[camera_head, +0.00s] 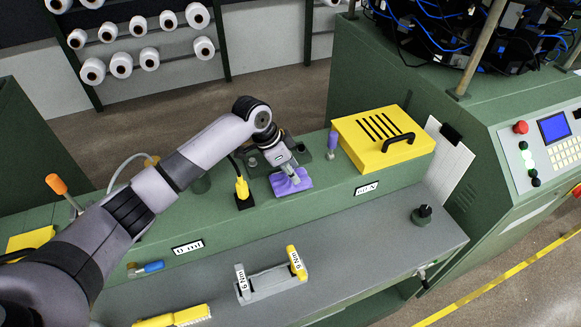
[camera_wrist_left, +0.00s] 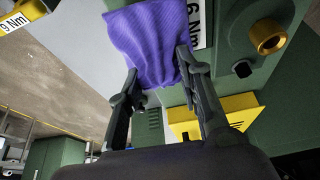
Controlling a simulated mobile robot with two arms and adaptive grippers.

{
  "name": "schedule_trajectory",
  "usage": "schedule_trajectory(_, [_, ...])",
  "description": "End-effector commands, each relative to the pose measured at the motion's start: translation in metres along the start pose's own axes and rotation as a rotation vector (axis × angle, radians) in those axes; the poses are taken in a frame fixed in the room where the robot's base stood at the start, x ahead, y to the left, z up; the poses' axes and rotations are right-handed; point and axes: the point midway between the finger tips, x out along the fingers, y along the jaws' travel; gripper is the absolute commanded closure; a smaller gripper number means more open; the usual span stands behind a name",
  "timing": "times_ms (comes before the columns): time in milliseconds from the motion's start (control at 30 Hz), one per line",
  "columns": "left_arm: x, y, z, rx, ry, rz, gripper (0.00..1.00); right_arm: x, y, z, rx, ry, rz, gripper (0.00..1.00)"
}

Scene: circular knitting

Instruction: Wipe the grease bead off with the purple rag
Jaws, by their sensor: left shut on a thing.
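The purple rag (camera_head: 291,183) is at the top of the green machine ledge (camera_head: 235,220), beneath my left gripper (camera_head: 290,176). In the left wrist view the rag (camera_wrist_left: 148,40) hangs spread between the two fingertips of my left gripper (camera_wrist_left: 157,68), which is shut on it. I cannot tell how firmly the rag touches the ledge. The grease bead cannot be made out in either view. My right gripper is not in view.
A yellow slotted cover (camera_head: 370,140) with a black handle stands right of the rag. A yellow fitting (camera_head: 242,188) stands close to its left. A grey holder (camera_head: 268,285) with yellow and white torque tools lies on the front shelf, whose right part is mostly clear.

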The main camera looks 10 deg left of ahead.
Motion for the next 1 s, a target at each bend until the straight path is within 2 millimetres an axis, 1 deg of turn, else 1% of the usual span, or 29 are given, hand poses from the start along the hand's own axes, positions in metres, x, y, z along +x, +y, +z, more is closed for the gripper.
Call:
schedule_trajectory(367, [0.0, 0.0, 0.0, 0.0, 0.001, 0.0, 0.94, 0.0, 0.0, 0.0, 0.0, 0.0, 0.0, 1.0])
schedule_trajectory(1000, [0.011, 0.0, 0.004, -0.001, 0.001, 0.0, 0.94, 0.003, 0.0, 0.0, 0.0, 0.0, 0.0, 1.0])
